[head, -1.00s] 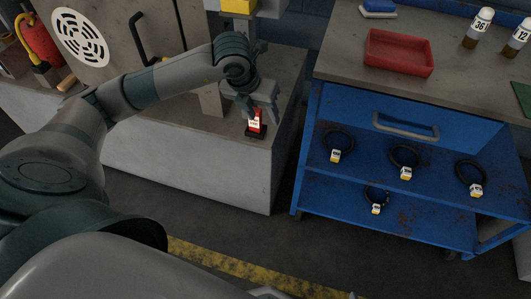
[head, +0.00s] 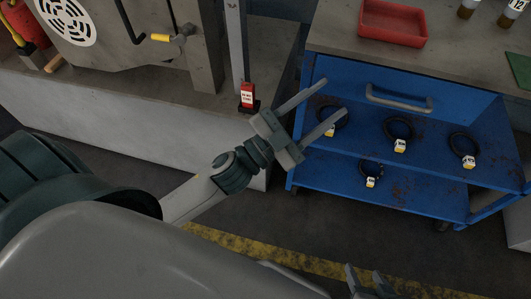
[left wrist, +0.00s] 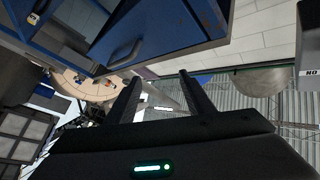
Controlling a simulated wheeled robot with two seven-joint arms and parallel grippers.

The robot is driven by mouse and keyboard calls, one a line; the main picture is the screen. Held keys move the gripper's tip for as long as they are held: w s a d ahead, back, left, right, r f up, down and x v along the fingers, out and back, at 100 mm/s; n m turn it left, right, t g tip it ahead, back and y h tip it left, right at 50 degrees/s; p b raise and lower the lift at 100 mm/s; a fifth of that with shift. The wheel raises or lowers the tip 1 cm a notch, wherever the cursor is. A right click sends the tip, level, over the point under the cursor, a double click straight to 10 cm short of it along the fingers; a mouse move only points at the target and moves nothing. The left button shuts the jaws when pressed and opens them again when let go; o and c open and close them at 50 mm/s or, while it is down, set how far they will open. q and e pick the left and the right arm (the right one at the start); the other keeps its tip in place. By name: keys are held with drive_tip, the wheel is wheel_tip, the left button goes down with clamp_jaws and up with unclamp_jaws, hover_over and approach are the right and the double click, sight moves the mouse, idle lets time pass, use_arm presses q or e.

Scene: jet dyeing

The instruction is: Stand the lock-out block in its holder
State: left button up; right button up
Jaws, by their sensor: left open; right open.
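The lock-out block (head: 247,93) is red with a white label. It stands upright in a small black holder (head: 251,107) on the grey plinth, beside a grey post. My left gripper (head: 334,97) is open and empty, to the right of the block and apart from it, its fingers pointing toward the blue cart. Its two spread fingers also show in the left wrist view (left wrist: 159,77), with nothing between them; the block does not show there. My right gripper (head: 363,271) is open at the bottom edge, only partly in view.
A blue cart (head: 365,180) at right holds several black rings with yellow tags on its shelves. A red tray (head: 393,24) and bottles stand on its top. A yellow-ended lever (head: 161,37) is on the grey machine. Floor between plinth and cart is clear.

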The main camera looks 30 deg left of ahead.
use_arm(q)
drive_tip(key=s+a+f+n+g+y, duration=0.2)
drive_tip(key=a+f+n+y, duration=0.15)
drive_tip(key=f, duration=0.45)
drive_tip(key=s+a+f+n+g+y, duration=0.2)
drive_tip(key=f+n+y, duration=0.3)
drive_tip(key=f, duration=0.4)
drive_tip(key=s+d+f+n+g+h, duration=0.1)
drive_tip(key=s+d+f+n+g, duration=0.1)
drive_tip(key=s+f+g, duration=0.6)
drive_tip(key=s+f, duration=0.5)
drive_tip(key=s, duration=0.2)
drive_tip(key=shift+d+f, duration=0.25)
drive_tip(key=shift+d, duration=0.1)
drive_tip(key=shift+s+a+n, duration=0.15)
drive_tip(key=shift+n, duration=0.1)
